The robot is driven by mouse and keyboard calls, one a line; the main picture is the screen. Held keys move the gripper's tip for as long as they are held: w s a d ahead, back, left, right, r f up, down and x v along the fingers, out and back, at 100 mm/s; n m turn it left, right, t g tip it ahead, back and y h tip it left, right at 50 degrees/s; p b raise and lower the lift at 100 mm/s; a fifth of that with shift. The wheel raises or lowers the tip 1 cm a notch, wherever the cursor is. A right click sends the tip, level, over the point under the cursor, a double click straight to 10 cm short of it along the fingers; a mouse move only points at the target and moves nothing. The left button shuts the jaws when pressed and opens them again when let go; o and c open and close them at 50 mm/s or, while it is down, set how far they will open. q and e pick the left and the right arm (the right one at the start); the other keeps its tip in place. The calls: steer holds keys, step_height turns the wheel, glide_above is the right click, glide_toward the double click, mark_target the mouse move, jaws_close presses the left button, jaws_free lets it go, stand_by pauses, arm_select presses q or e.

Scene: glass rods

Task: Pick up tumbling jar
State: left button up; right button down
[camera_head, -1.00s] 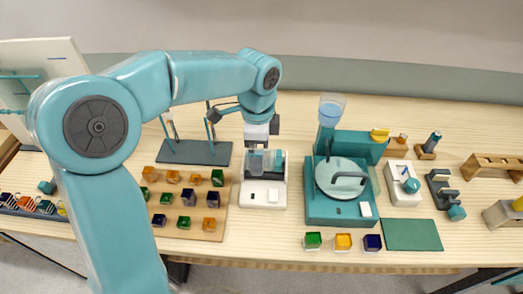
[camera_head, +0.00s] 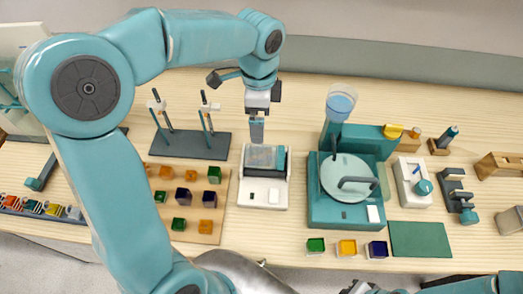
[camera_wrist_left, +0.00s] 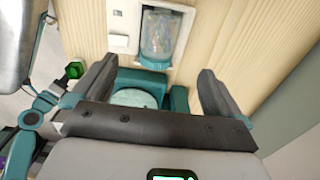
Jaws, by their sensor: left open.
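The clear tumbling jar (camera_head: 262,157) sits in a white cradle-like device (camera_head: 247,195) with a teal part beside it, mid-table. In the left wrist view the jar (camera_wrist_left: 160,32) lies at the top, in its white device. My left gripper (camera_head: 257,128) hangs above and just behind the jar in the head view. Its two dark fingers are wide apart in the left wrist view, with the jar beyond them and nothing held. My right arm enters at the bottom right; its gripper (camera_head: 362,287) is cut off by the frame edge.
Right of the jar stands a teal machine (camera_head: 318,210) with a pale disc and handle. A tray (camera_head: 220,230) of coloured cubes is to the left, and a dark rod stand (camera_head: 195,146) behind it. Several coloured cubes and a green mat (camera_head: 417,239) lie front right.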

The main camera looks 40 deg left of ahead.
mark_target(262, 149)
arm_select(q)
steer(key=f, duration=1)
steer(key=shift+d+f+p, duration=0.2)
steer(key=shift+f+p, duration=0.1)
steer(key=shift+f, duration=0.05)
steer(key=shift+s+f, duration=0.1)
steer(key=shift+f, duration=0.5)
steer(key=f, duration=0.3)
steer(key=f+p, duration=0.1)
steer(key=shift+w+f, duration=0.2)
steer(key=shift+w, duration=0.05)
steer(key=shift+s, duration=0.1)
steer(key=shift+c, duration=1.2)
steer(key=c, duration=1)
